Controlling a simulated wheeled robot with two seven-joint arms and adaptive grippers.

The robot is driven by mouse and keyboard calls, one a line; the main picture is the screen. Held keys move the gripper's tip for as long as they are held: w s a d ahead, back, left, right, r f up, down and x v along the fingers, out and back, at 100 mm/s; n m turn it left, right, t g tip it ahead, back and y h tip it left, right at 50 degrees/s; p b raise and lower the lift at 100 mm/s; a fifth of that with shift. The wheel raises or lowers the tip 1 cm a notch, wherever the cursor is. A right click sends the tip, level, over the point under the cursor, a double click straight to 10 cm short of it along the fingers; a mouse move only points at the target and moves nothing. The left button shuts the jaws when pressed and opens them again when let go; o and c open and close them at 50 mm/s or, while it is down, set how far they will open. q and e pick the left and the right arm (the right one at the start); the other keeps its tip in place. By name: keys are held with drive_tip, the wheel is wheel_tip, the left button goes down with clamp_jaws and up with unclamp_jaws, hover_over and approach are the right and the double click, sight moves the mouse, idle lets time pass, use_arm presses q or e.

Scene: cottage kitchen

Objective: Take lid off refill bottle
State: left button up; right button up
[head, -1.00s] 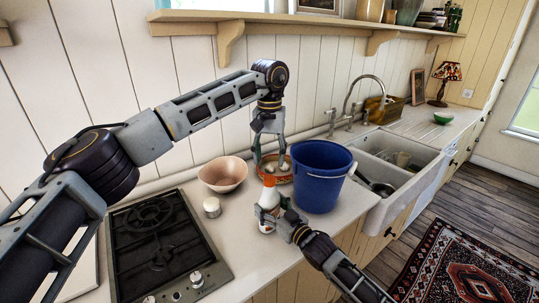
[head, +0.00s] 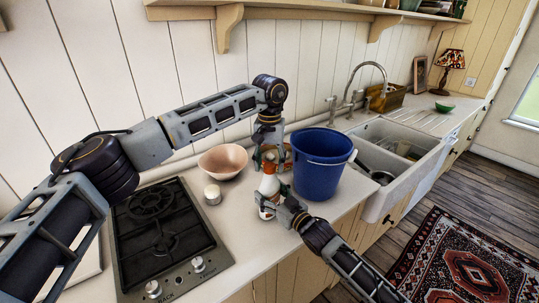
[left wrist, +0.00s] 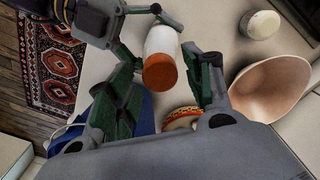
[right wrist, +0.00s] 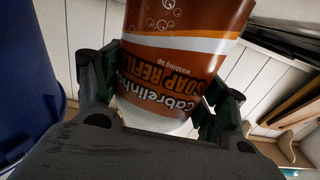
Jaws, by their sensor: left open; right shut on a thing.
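The refill bottle (head: 268,187) stands upright on the counter, white with an orange lid. Its brown-and-orange "Soap Refill" label (right wrist: 180,60) fills much of the right wrist view. My right gripper (head: 275,207) is shut on the bottle's body from the front. My left gripper (head: 270,157) is above the bottle, pointing down. In the left wrist view its open fingers (left wrist: 168,80) are on either side of the orange lid (left wrist: 165,74), with gaps between; I cannot tell whether they are level with it.
The blue bucket (head: 319,170) stands close to the right of the bottle. A patterned bowl (left wrist: 181,116) is behind it. The sink (head: 405,165) is farther right.

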use_arm(q)
drive_tip(key=shift+f, duration=0.4)
drive_tip(key=c, duration=1.1)
drive_tip(key=shift+n, duration=0.3)
